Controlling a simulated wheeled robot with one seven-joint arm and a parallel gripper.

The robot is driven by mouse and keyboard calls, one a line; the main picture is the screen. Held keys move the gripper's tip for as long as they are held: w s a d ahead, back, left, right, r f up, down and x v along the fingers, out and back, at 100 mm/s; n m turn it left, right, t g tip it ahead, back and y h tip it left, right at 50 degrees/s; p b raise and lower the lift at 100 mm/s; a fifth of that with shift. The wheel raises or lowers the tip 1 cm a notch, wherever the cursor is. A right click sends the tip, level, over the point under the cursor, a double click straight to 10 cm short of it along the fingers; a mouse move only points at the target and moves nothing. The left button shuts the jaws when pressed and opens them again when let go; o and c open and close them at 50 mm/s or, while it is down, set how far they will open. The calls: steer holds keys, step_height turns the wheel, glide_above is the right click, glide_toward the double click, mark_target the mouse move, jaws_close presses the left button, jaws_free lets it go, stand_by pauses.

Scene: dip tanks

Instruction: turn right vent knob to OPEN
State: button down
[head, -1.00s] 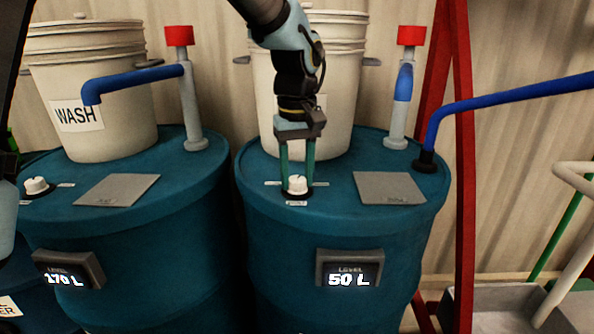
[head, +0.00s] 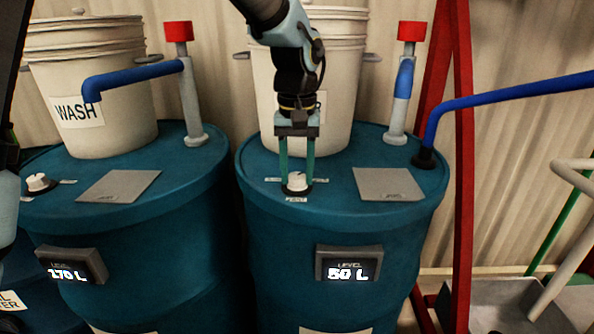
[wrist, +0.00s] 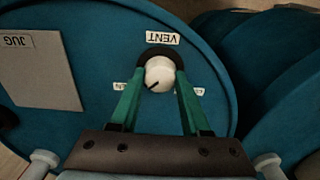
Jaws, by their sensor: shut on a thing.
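The right vent knob (head: 297,181) is a white round knob on a dark base, on top of the right blue drum (head: 255,219). It also shows in the wrist view (wrist: 159,73), with a dark pointer mark and a label reading VENT (wrist: 163,38). My gripper (head: 297,184) points down from above with its green fingers on both sides of the knob, shut on it. It also shows in the wrist view (wrist: 158,84). The small side labels by the knob are partly hidden by the fingers, and I cannot read them fully.
A white bucket (head: 262,100) stands behind my gripper on the right drum. A grey plate (head: 388,184) lies to the right of the knob. A pipe with a red cap (head: 411,31) and a blue hose (head: 500,98) stand further right. The left drum (head: 150,225) carries a WASH bucket (head: 130,130).

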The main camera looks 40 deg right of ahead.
mark_target(297, 176)
steer(key=shift+c, duration=1.8)
jaws_free()
step_height(297, 176, up, 11)
steer(key=b, duration=0.1)
steer(key=shift+b, duration=0.4)
steer(key=shift+s+f, duration=0.1)
steer(key=shift+f, duration=0.05)
